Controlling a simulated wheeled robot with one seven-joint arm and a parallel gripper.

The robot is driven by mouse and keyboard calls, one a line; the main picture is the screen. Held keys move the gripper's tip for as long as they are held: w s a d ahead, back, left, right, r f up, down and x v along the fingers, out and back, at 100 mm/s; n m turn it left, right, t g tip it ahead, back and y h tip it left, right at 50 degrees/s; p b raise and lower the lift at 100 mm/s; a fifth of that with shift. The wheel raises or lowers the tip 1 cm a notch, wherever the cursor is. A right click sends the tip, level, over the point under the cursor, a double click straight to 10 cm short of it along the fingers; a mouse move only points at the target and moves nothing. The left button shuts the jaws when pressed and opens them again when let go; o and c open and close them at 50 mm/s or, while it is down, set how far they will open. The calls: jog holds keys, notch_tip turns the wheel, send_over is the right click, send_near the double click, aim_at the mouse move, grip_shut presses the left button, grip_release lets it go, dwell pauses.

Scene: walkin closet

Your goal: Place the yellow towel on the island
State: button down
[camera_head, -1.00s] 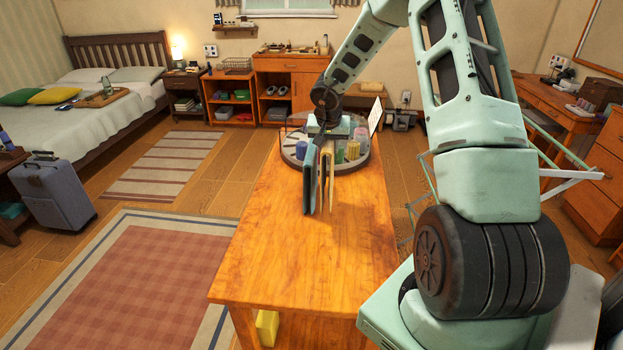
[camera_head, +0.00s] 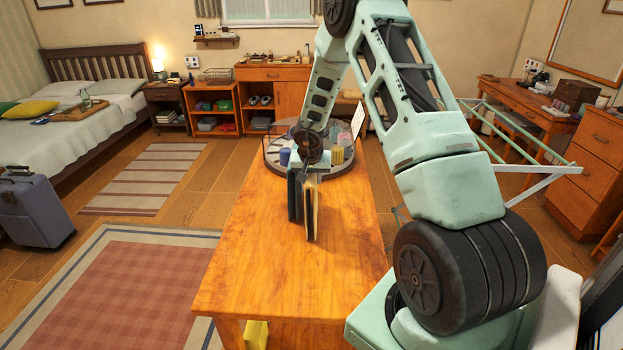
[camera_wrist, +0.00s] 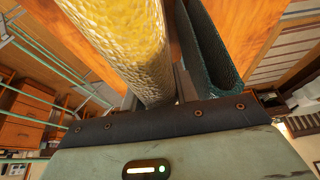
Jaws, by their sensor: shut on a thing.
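The yellow towel (camera_head: 311,208) hangs folded and upright from my gripper (camera_head: 305,177), over the middle of the wooden island (camera_head: 260,270). In the wrist view, the yellow towel (camera_wrist: 125,40) fills the upper left with its woven surface. A dark teal folded cloth-like thing (camera_wrist: 213,45) stands close beside it on the right, with a narrow gap between. This teal piece also shows left of the towel in the head view (camera_head: 294,198). My gripper is shut on the yellow towel. Its fingers are mostly hidden. Whether the lower edges touch the top is unclear.
A round clear-walled tray (camera_head: 335,171) with several coloured items stands at the island's far end. The near half of the island top is clear. Another yellow thing (camera_head: 255,335) is below the top. A suitcase (camera_head: 35,210) stands at the left.

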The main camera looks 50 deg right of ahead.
jog(key=shift+f, duration=0.1)
jog(key=c, duration=1.3)
grip_release()
jog(key=shift+c, duration=0.2)
